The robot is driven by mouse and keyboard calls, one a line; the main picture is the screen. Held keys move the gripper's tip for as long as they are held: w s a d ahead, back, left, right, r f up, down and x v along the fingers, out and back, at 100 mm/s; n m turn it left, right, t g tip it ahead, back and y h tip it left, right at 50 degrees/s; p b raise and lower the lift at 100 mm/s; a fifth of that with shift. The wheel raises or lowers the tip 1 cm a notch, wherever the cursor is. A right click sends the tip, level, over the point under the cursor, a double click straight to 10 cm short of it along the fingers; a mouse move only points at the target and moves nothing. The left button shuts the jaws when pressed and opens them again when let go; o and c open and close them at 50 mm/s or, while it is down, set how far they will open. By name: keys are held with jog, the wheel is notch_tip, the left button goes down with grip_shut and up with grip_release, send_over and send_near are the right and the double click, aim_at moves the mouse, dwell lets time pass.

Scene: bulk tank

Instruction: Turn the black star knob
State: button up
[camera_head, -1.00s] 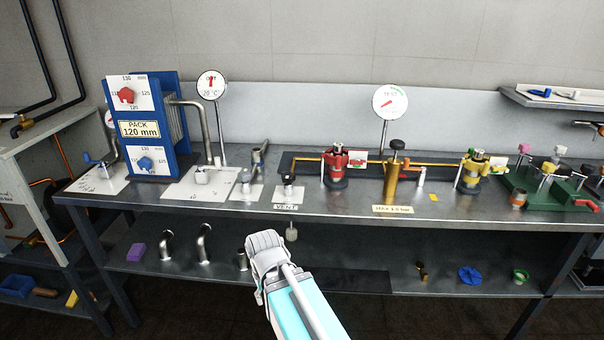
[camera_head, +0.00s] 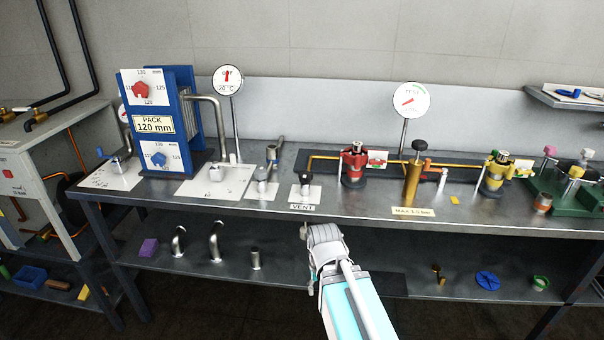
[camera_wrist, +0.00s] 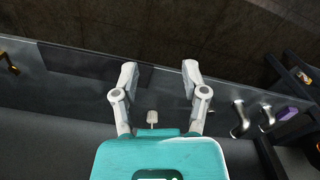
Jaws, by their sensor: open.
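A black knob (camera_head: 419,146) tops the brass post (camera_head: 411,185) behind the "MAX 1.5 bar" label. A smaller black knob (camera_head: 305,177) sits on the valve above the "VENT" label. I cannot tell from its shape which one is a star knob. My gripper (camera_head: 320,238) is in front of the bench's front edge, just below and right of the VENT label, apart from both knobs. In the wrist view my gripper (camera_wrist: 160,70) has its two fingers spread and nothing between them. Neither knob can be made out in the wrist view.
Two dial gauges (camera_head: 408,100) stand behind. A lower shelf (camera_head: 380,283) holds loose fittings. A small pale cylinder (camera_wrist: 152,117) shows near my fingers.

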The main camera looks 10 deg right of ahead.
jog(key=o, duration=0.5)
jog(key=shift+w+r, duration=0.15)
jog(key=shift+r, duration=0.05)
jog(key=shift+w+r+p, duration=0.2)
jog(key=shift+r+p, duration=0.1)
jog(key=shift+p, duration=0.2)
notch_tip(320, 180, up, 32)
jog(key=n+p, duration=1.4)
jog(key=p, duration=1.8)
send_over(305, 173)
jog(key=shift+f, duration=0.2)
notch_tip(305, 173, down, 13)
jog(key=b, duration=1.3)
jog(key=shift+f+b, duration=0.15)
jog(key=shift+b, duration=0.15)
